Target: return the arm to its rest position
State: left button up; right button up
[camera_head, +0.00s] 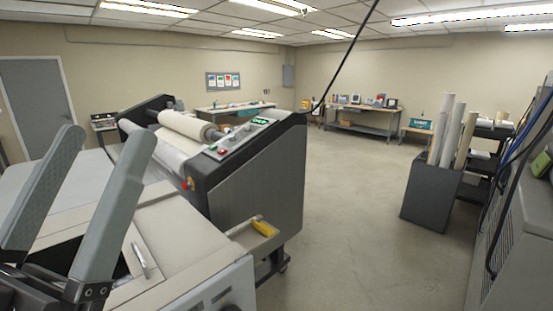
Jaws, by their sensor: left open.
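My left gripper (103,142) is large at the left of the head view. Its two grey fingers point up and stand well apart, so it is open. Nothing shows between the fingers except the machine surfaces behind them. My right gripper does not show in the view.
A laminator (262,165) with a white roll (188,126) and a control panel stands behind the gripper. A light-topped cabinet (185,245) is in front. A dark bin (430,195) of tall rolls stands at right, and the floor (350,215) between is clear.

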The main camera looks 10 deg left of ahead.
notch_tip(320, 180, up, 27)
jog(key=p, duration=2.4)
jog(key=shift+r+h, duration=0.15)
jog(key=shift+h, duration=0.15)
